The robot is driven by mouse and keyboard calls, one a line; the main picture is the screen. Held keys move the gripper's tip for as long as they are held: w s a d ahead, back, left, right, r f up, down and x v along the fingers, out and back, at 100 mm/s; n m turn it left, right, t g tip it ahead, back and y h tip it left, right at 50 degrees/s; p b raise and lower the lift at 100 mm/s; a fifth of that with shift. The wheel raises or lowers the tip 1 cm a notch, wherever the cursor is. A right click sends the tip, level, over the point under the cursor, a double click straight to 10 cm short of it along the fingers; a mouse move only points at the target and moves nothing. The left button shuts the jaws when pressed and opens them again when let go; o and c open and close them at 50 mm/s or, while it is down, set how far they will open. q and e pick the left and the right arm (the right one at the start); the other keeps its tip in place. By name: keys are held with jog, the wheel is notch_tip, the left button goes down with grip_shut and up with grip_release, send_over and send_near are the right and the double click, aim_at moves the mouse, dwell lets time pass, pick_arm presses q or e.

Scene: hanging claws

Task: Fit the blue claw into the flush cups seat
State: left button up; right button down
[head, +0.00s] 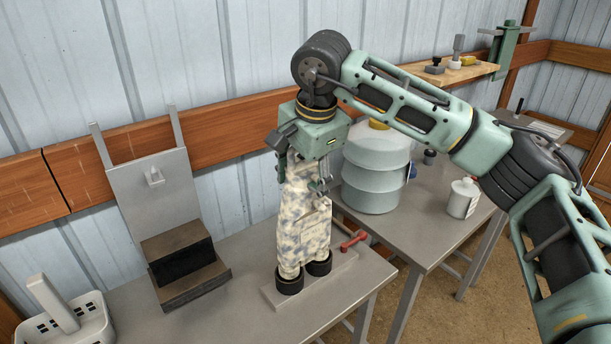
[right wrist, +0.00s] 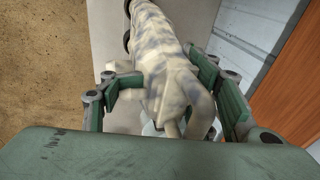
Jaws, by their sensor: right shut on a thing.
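The claw (head: 303,228) is a tall cream piece mottled with blue-grey. It stands nearly upright over a pale grey base plate (head: 345,268). Its two lower ends meet two dark round cups (head: 289,281) on that plate; I cannot tell how deep they sit. My right gripper (head: 302,178) is above it, jaws down, shut on the narrow top of the claw. In the right wrist view the claw (right wrist: 165,75) lies between the two green fingers (right wrist: 158,88), and dark cup rims show at the top edge. My left gripper is not in view.
A red bar-shaped piece (head: 353,241) lies beside the claw. A grey upright rack with a dark stepped block (head: 181,262) stands left, with a white basket (head: 85,325) in front. A blue-grey drum (head: 372,175) and white bottle (head: 461,198) stand on the right table.

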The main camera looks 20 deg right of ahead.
aim_at(306, 196)
jog(key=shift+f+b, duration=1.15)
jog(key=shift+f, duration=0.45)
jog(key=shift+f+b, duration=0.5)
jog(key=shift+f, duration=0.2)
jog(key=c, duration=1.2)
grip_release()
jog(key=shift+r, duration=0.1)
jog(key=o, duration=0.6)
